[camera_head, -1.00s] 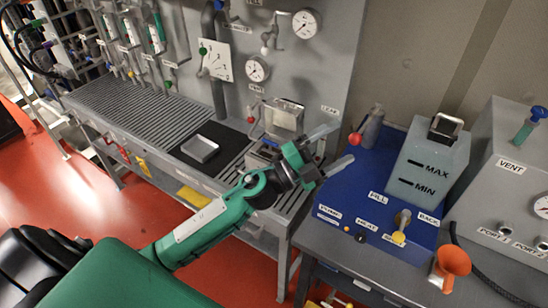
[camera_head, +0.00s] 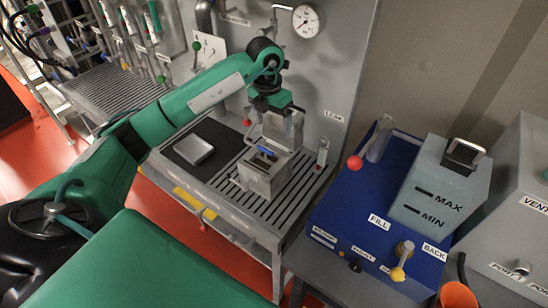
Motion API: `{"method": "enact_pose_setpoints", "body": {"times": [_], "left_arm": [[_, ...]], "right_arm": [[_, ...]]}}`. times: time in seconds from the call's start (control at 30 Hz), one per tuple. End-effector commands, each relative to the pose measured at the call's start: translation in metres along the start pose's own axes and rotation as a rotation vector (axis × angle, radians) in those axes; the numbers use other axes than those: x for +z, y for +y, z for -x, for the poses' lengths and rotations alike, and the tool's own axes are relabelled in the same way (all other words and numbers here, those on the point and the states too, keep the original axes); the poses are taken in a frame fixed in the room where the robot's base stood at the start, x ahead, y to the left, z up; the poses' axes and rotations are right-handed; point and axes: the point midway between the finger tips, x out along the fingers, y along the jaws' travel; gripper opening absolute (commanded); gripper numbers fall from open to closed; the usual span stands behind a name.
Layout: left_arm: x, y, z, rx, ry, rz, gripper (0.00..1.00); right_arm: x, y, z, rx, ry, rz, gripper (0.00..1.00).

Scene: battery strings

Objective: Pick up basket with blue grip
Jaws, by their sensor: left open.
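A blue grip (camera_head: 266,154) shows at the top of a small grey metal box (camera_head: 262,181) on the slatted bench. I cannot tell how much of the basket sits inside this box. My left gripper (camera_head: 274,116) is above and behind the blue grip, pointing down, in front of a raised pale plate (camera_head: 285,132) at the back of the box. Its jaws are open and hold nothing. The fingertips are hard to make out against the grey. My right gripper is not in view.
A shallow metal tray (camera_head: 194,151) lies on a black mat left of the box. A blue unit (camera_head: 350,215) with a grey tank (camera_head: 440,190) stands to the right. A gauge panel (camera_head: 335,60) rises close behind the gripper. An orange funnel (camera_head: 458,295) is at the bottom right.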

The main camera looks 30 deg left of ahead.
Motion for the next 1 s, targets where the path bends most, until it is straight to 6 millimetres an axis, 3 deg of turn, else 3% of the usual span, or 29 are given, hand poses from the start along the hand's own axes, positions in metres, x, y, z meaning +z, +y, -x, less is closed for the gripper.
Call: {"method": "enact_pose_setpoints", "body": {"times": [0.1, 0.2, 0.5, 0.8, 1.0], "left_arm": [[-0.003, 0.020, 0.009, 0.074, 0.029, 0.036, 0.80], [-0.004, 0.025, 0.005, 0.092, 0.038, 0.045, 0.80], [-0.008, 0.029, -0.048, 0.089, 0.041, 0.043, 0.80], [-0.009, 0.032, -0.075, 0.088, 0.037, 0.042, 0.80], [-0.013, 0.034, -0.092, 0.086, 0.040, 0.043, 0.80]], "right_arm": [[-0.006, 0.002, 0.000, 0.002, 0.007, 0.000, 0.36], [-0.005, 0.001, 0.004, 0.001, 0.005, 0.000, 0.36], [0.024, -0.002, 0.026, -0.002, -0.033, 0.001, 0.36], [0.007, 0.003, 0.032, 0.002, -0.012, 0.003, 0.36], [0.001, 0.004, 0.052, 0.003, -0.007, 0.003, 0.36]]}}
